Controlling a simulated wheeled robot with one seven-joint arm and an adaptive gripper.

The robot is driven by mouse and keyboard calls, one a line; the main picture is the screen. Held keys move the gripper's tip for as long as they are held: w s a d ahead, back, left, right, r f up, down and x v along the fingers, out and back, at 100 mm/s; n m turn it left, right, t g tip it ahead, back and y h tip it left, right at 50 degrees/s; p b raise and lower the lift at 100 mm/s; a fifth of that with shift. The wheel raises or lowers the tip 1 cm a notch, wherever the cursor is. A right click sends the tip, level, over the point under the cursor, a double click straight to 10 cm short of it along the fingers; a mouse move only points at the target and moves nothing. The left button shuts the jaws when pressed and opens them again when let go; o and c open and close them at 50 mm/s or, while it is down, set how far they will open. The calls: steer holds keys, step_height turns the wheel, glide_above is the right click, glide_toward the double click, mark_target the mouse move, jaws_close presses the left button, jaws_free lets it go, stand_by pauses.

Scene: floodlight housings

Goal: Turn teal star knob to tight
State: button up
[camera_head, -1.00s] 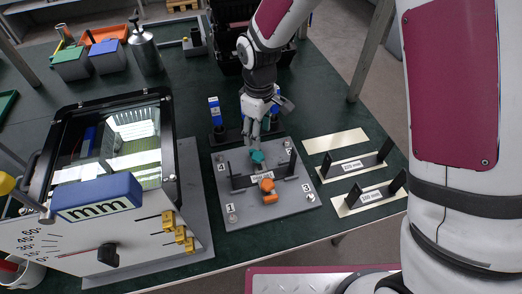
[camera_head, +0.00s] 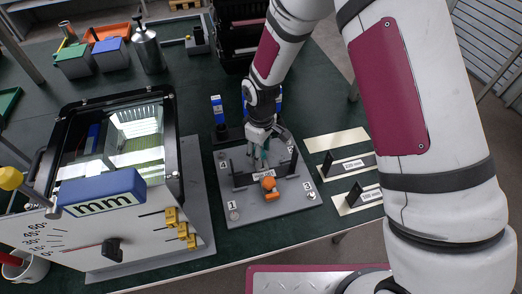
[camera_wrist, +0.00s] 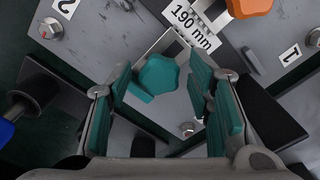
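The teal star knob (camera_wrist: 158,76) sits on the grey fixture plate (camera_head: 235,208), near the "190 mm" label. In the wrist view it lies between and just beyond the two teal-padded fingers of my gripper (camera_wrist: 166,105). The fingers stand apart on either side of the knob, with a visible gap on the right. In the head view my gripper (camera_head: 258,156) is over the back middle of the plate and mostly hides the knob. An orange knob (camera_head: 269,184) stands in front of it, and it also shows at the top of the wrist view (camera_wrist: 248,8).
Dark upright bars stand on the plate beside the knob. Numbered bolts (camera_head: 234,216) mark the plate's corners. A large gauge box (camera_head: 100,215) stands to the left. Spare plates with black uprights (camera_head: 345,165) lie to the right. A blue-handled item (camera_head: 217,108) stands behind.

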steer(key=c, duration=0.8)
steer(key=shift+m, duration=0.8)
steer(key=shift+c, duration=0.2)
steer(key=o, duration=1.2)
steer(key=shift+c, duration=0.2)
step_height(320, 180, up, 12)
